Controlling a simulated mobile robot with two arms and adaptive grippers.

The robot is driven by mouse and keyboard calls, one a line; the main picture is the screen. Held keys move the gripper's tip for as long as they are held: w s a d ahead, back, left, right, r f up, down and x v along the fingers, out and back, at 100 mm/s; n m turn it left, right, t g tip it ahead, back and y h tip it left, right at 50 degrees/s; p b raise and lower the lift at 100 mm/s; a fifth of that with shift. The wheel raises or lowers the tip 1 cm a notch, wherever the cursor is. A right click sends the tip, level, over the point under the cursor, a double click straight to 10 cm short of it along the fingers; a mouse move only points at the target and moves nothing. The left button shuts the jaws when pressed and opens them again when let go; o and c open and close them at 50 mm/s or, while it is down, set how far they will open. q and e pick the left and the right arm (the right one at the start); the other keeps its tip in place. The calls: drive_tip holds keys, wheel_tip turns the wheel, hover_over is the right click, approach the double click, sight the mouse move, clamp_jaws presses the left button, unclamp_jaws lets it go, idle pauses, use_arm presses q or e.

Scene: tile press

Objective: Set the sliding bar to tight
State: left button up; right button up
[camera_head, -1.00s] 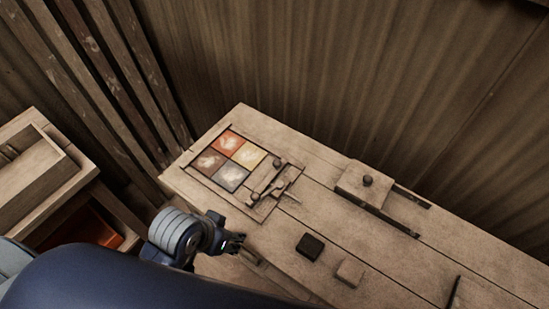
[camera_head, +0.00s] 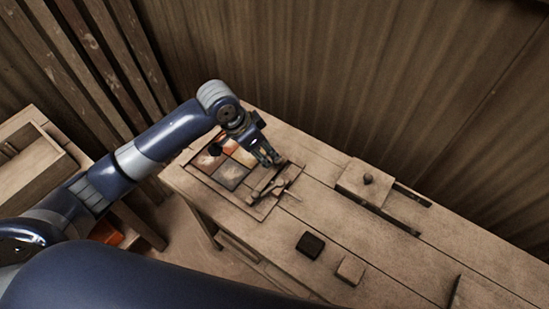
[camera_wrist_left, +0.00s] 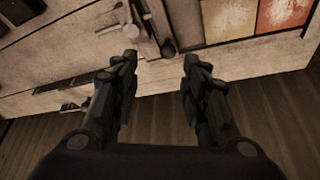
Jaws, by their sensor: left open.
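The tile press frame (camera_head: 246,204) lies at the left end of the workbench, holding coloured tiles (camera_head: 232,174) in a square. A dark bar with a round knob, apparently the sliding bar (camera_head: 264,187), lies along the tiles' right side; it also shows in the left wrist view (camera_wrist_left: 156,25). My left gripper (camera_head: 272,160) is over the far end of the bar. In the left wrist view its fingers (camera_wrist_left: 160,62) are apart, with the knob ahead between them and nothing held. The arm hides part of the tiles in the head view. My right gripper is out of view.
A dark block (camera_head: 310,245) and a light block (camera_head: 350,270) lie near the front edge. A wooden wall stands behind. An open box (camera_head: 30,165) is at far left.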

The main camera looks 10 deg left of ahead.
use_arm(q)
drive_tip(key=x, duration=0.3)
drive_tip(key=p+x, duration=0.1)
drive_tip(key=x, duration=0.2)
drive_tip(key=w+x, duration=0.1)
drive_tip(key=x, duration=0.1)
drive_tip(key=shift+w+a+f, duration=0.2)
drive_tip(key=shift+a+f, duration=0.05)
drive_tip(key=shift+f, duration=0.1)
drive_tip(key=shift+w+d+f+p, duration=0.15)
drive_tip(key=shift+f+p, duration=0.15)
drive_tip(key=shift+f, duration=0.35)
drive_tip(key=shift+c, duration=0.5)
clamp_jaws()
